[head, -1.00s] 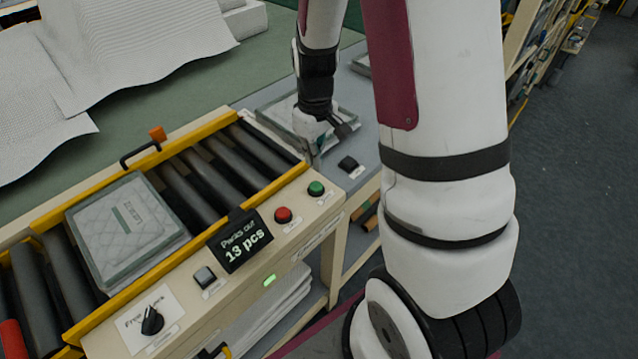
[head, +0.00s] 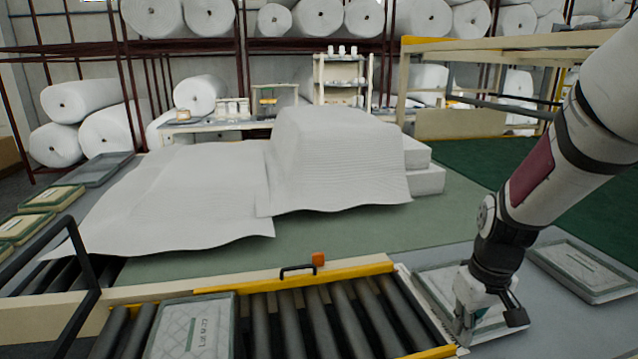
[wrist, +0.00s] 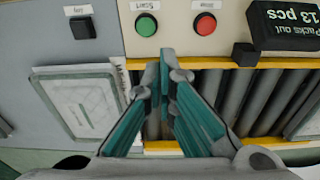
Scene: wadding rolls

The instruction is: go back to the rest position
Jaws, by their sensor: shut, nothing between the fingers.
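My gripper (wrist: 164,75) is shut and empty in the wrist view, its two teal-sided fingers meeting at the tips. It is over the end of the roller conveyor (wrist: 215,64), near the green button (wrist: 146,25) and the red button (wrist: 205,24). In the head view my gripper (head: 466,338) is at the lower right, pointing down beside the conveyor's right end. A flat packed tray (head: 436,283) lies on the grey surface just behind it, and also shows in the wrist view (wrist: 88,105).
A pack (head: 190,330) lies on the rollers. Another pack (head: 584,270) lies at the far right. White wadding sheets (head: 335,160) cover much of the green table (head: 450,205). A black button (wrist: 82,27) is beside the tray. Wadding rolls (head: 82,100) fill racks behind.

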